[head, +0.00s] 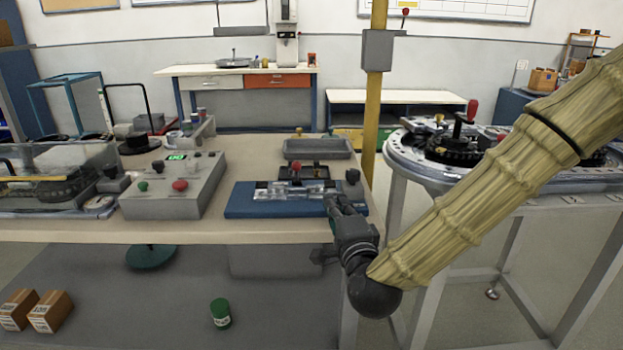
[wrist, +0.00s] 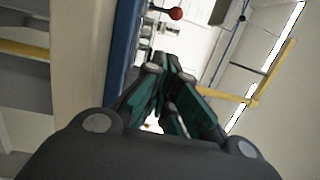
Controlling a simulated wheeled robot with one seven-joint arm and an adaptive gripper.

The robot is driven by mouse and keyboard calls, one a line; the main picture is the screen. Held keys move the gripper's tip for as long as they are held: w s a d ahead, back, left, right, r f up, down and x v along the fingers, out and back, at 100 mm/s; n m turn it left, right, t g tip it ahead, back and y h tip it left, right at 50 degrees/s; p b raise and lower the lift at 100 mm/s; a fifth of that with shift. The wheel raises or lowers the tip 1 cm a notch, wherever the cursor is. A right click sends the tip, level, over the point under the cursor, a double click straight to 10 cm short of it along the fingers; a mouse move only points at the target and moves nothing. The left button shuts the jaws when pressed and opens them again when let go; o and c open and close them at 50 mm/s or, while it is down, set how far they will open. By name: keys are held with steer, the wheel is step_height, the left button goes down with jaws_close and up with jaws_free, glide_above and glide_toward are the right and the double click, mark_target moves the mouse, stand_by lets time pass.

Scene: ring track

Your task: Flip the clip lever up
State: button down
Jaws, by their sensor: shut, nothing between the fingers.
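A blue fixture plate (head: 258,209) lies near the front right edge of the workbench, with a clear and metallic clip-like assembly (head: 290,190) on it. I cannot make out clearly which part is the clip lever. A dark round knob (head: 352,176) stands at the plate's right end. My gripper (head: 333,202) is at the right front of the plate, shut and empty; whether it touches anything is unclear. In the wrist view my gripper (wrist: 170,66) points along the blue plate (wrist: 122,45), and a red ball knob on a thin stem (wrist: 175,13) shows beyond the fingertips.
A grey control box (head: 175,190) with red and green buttons stands left of the plate. A grey tray (head: 318,148) lies behind it. A yellow post (head: 374,90) rises at the bench's right end. A round track table (head: 420,170) stands to the right, behind my arm.

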mark_target(297, 170)
steer(key=shift+r, duration=0.3)
steer(key=shift+s+a+r, duration=0.1)
steer(key=shift+a, duration=0.05)
steer(key=shift+w, duration=0.35)
steer(key=shift+w+r, duration=0.2)
steer(key=shift+w, duration=0.05)
steer(key=w, duration=0.2)
steer(key=w+a, duration=0.1)
steer(key=w, duration=0.5)
steer(key=shift+a+r+b, duration=0.25)
steer(key=shift+r+b, duration=0.05)
steer(key=shift+r, duration=0.05)
steer(key=shift+w+a+r, duration=0.1)
steer(key=shift+w+a, duration=0.8)
steer(key=shift+a, duration=0.3)
steer(key=shift+w+a, duration=0.35)
steer(key=shift+a, duration=0.1)
steer(key=shift+d+r, duration=0.1)
steer(key=shift+r, duration=0.15)
